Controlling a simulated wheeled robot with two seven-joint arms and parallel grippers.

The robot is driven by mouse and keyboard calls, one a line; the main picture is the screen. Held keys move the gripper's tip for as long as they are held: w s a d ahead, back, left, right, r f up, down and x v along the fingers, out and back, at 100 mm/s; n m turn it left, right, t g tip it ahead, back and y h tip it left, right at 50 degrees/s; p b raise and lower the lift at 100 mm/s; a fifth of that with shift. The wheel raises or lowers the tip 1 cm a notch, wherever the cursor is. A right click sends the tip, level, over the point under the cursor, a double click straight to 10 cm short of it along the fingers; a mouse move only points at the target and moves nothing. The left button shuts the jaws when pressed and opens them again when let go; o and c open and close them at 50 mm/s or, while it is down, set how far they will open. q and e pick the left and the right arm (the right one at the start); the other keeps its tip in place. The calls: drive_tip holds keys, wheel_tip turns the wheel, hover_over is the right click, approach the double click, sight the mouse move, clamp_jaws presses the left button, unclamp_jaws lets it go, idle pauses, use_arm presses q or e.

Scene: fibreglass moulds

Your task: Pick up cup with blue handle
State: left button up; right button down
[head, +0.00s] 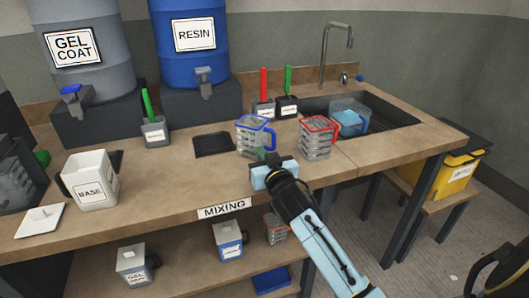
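The cup with the blue handle (249,137) is a clear, graduated cup with a blue rim, upright on the mixing table. Its handle is on its right side. My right gripper (265,156) reaches up from the lower right and is just in front of the cup, at its lower right. Its fingers are small and partly hidden by the gripper body, so I cannot tell whether they are open or touching the cup. My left gripper is not in view.
A similar cup with a red rim (317,139) stands close on the right, before the sink (385,115) holding a blue-tinted container (349,117). A dark scale-like plate (213,144) lies left of the cup. A white BASE container (90,180) stands farther left. Bare tabletop lies between.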

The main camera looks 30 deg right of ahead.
drive_tip(key=c, duration=2.1)
unclamp_jaws()
drive_tip(key=shift+f, duration=0.2)
drive_tip(key=shift+c, duration=0.2)
drive_tip(key=o, duration=1.7)
drive_tip(key=shift+c, duration=0.2)
